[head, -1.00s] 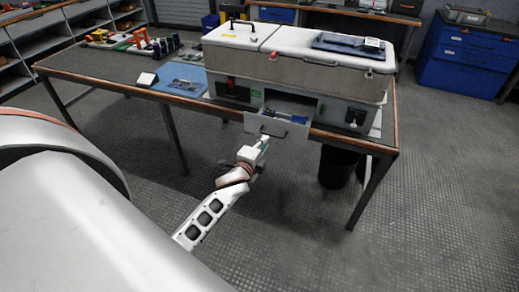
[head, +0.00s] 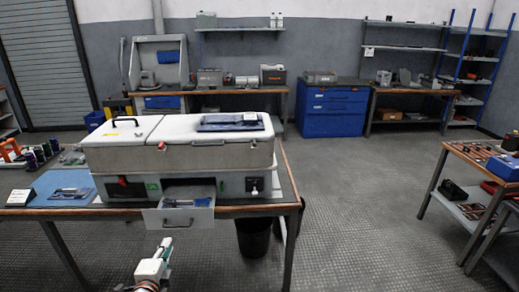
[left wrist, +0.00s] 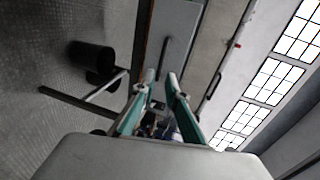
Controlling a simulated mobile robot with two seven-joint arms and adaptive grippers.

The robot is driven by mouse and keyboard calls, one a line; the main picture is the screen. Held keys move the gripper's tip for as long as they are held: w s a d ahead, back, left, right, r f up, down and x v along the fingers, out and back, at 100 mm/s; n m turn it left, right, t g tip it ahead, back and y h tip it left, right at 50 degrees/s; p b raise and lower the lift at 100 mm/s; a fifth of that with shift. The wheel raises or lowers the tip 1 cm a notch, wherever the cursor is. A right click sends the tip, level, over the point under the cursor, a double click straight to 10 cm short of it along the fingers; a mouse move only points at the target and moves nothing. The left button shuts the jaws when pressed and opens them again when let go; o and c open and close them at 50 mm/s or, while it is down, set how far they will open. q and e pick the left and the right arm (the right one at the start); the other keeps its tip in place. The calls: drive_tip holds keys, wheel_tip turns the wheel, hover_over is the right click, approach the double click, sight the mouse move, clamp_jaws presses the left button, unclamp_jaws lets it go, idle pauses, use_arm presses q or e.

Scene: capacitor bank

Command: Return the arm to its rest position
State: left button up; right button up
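My left gripper (head: 167,243) is in front of the open drawer (head: 178,218) of the capacitor bank (head: 180,150), near the bottom of the head view. In the left wrist view, the two green-and-white fingers (left wrist: 160,77) stand apart with nothing held between them. The drawer front and its dark handle (left wrist: 164,58) show beyond the fingertips. Blue items (head: 186,203) lie in the drawer. Most of my left arm is out of the head view. My right gripper is not in view.
The bank stands on a wood-edged table (head: 240,208) with a black bin (head: 253,238) below. A blue mat (head: 62,187) lies at left. A blue cabinet (head: 333,112) stands behind, and another workbench (head: 480,158) at right. The floor between is clear.

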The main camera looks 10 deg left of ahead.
use_arm(q)
drive_tip(key=s+d+f+n+g+h, duration=0.2)
drive_tip(key=s+d+f+n, duration=0.3)
drive_tip(key=s, duration=0.7)
drive_tip(key=s+d+f+n+g+h, duration=0.2)
drive_tip(key=s+d+f+n+h, duration=0.2)
drive_tip(key=s+d+f, duration=0.5)
drive_tip(key=s+d+n, duration=0.2)
drive_tip(key=s+d, duration=0.1)
drive_tip(key=d, duration=0.2)
drive_tip(key=shift+d, duration=0.2)
